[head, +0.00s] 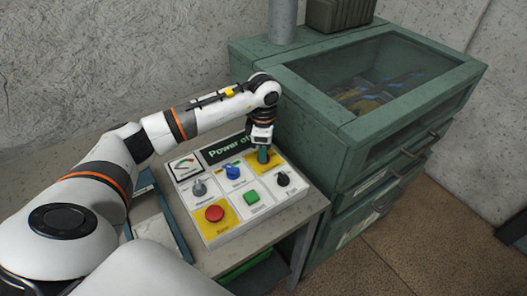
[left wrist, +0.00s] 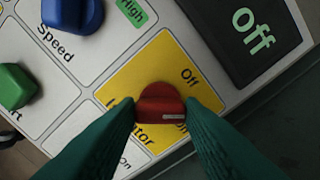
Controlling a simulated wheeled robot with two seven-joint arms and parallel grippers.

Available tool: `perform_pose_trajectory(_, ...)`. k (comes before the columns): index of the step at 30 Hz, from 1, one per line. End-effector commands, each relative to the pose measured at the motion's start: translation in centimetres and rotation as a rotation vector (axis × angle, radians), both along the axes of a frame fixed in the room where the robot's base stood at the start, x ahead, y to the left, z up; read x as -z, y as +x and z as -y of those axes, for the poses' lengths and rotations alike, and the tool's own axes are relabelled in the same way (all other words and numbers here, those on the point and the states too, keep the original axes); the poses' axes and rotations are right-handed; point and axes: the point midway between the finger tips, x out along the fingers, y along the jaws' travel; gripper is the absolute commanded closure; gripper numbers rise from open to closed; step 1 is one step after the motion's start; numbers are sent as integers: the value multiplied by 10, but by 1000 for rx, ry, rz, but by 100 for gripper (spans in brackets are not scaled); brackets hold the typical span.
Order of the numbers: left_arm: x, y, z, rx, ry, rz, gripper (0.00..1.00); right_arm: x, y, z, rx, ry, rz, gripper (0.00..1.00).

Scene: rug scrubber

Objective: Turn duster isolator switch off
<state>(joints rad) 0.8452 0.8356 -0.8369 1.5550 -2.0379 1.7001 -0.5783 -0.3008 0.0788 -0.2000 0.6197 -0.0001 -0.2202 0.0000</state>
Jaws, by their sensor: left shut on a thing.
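The control panel (head: 228,222) has a yellow tile (head: 271,168) at its far right corner. In the left wrist view this tile (left wrist: 172,66) reads "Off" above a partly hidden word ending in "ator". The red isolator switch (left wrist: 160,104) sits on it, with a white mark at its lower right. My left gripper (head: 264,158) comes down on this tile. Its green fingers (left wrist: 160,114) are shut on the switch from both sides and hide part of the labels. The dark display (head: 226,149) reads "Power of" in the head view; "off" (left wrist: 253,28) shows in the left wrist view.
A blue knob (head: 233,171), black knob (head: 283,179), grey knob (head: 199,187), green button (head: 251,197) and red button (head: 214,213) share the panel. A green cabinet (head: 345,128) with a glass top stands close on the right. Open floor (head: 425,225) lies farther right.

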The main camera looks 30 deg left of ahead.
Motion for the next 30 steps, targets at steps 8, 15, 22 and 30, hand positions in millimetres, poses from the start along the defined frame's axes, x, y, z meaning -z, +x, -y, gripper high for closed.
perform_pose_trajectory(8,0,1,-1,-260,2,3,88,11,0,0,0,0,1,64)
perform_pose_trajectory(15,0,1,-1,-465,1,3,88,17,1,0,0,0,1,64)
perform_pose_trajectory(22,-1,1,-1,-609,1,3,88,20,1,0,0,-1,1,64)
perform_pose_trajectory(30,-1,1,-1,-696,1,3,88,21,1,0,0,-1,1,64)
